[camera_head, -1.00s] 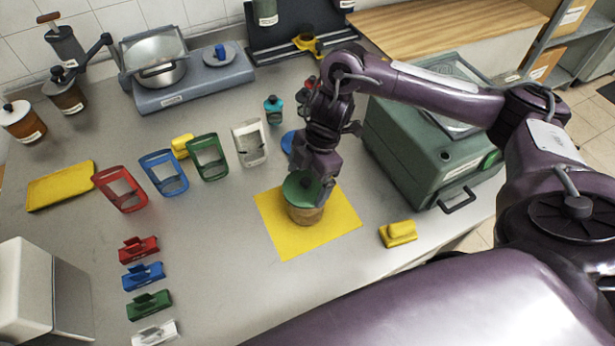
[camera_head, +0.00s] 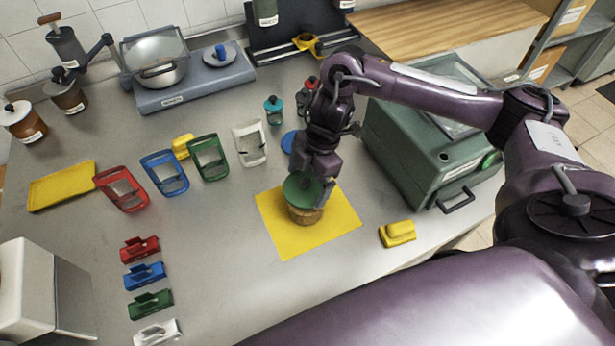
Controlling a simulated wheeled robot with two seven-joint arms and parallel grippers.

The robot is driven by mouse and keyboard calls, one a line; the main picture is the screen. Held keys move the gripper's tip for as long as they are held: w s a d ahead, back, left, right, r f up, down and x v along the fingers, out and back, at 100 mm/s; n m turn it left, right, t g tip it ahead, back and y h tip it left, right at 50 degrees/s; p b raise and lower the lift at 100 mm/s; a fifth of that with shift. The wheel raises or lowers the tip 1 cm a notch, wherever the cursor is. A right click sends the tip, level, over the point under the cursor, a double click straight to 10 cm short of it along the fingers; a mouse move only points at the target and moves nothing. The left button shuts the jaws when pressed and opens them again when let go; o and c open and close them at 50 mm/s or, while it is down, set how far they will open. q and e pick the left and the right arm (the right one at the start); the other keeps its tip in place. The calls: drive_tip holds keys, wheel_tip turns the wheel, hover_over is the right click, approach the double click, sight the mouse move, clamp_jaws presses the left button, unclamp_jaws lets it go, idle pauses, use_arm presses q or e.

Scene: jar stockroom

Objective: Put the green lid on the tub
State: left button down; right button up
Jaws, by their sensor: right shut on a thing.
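The tub (camera_head: 306,216), small and tan-brown, stands on the yellow mat (camera_head: 340,222) on the grey counter. The round green lid (camera_head: 299,190) is at the top of the tub and hides its opening. The lid looks slightly tilted; I cannot tell whether it rests flat on the rim. My right gripper (camera_head: 317,188) points down from above and is shut on the green lid at its right side. The fingertips are partly hidden against the lid. My left gripper is not in view.
A blue disc (camera_head: 289,141) lies behind the mat, partly behind my right arm. A green boxy machine (camera_head: 415,150) stands right of the arm. A yellow block (camera_head: 398,233) lies right of the mat. Coloured frames (camera_head: 209,158) and clips (camera_head: 150,303) stand left, with clear counter between.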

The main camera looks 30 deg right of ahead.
drive_tip(key=shift+p, duration=0.3)
idle(0.6)
drive_tip(key=shift+f, duration=0.1)
drive_tip(key=o, duration=0.6)
drive_tip(key=shift+o, duration=0.2)
drive_tip(key=shift+r+p, duration=3.5)
drive_tip(key=shift+r, duration=0.05)
clamp_jaws()
